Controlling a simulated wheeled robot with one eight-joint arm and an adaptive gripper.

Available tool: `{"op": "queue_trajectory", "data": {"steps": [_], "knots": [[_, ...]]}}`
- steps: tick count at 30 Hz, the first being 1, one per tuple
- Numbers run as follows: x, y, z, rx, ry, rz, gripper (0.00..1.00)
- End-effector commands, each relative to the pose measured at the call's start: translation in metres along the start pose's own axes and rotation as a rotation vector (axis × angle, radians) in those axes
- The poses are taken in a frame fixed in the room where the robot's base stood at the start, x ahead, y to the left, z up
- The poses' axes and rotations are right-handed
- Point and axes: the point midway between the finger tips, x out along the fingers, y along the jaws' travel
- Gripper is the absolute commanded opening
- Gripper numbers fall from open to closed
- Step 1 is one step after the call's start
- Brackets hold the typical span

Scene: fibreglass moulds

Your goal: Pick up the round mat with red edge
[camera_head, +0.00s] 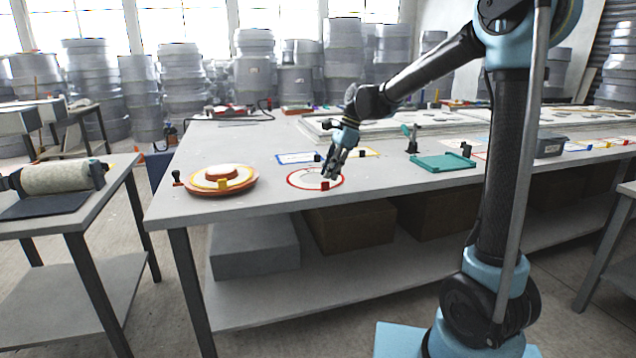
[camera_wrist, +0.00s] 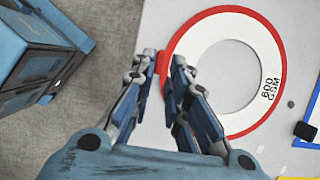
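The round mat (camera_head: 298,179) is a flat white ring with a red edge, lying on the long table near its front edge. In the wrist view the mat (camera_wrist: 203,38) shows a wide round hole in its middle and the print "600 GSM". A small red block (camera_head: 325,185) sits at the mat's rim. It also shows in the wrist view (camera_wrist: 161,62), between my fingertips. My gripper (camera_head: 331,175) points down over the mat's rim. In the wrist view my gripper (camera_wrist: 164,62) has its fingers apart around the block. Contact with the block cannot be told.
An orange and white round stack (camera_head: 208,190) is on the table to the left. A blue-edged mat (camera_head: 293,158) lies just behind, and a teal tray (camera_head: 443,163) is to the right. The table's front edge is close. Boxes (camera_head: 350,226) stand on the shelf below.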

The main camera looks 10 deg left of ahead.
Motion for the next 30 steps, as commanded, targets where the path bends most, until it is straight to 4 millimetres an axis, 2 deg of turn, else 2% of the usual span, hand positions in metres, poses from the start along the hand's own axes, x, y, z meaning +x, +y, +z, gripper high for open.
{"op": "queue_trajectory", "data": {"steps": [3, 9, 17, 19, 30], "knots": [[0.018, -0.001, -0.001, -0.002, 0.0, 0.0, 0.15], [0.035, -0.001, -0.001, -0.001, 0.0, 0.0, 0.15], [0.037, -0.001, -0.001, 0.0, 0.0, 0.0, 0.15], [0.037, -0.001, -0.001, 0.0, 0.0, 0.0, 0.0], [0.036, -0.001, -0.001, -0.001, 0.0, 0.0, 0.0]]}}
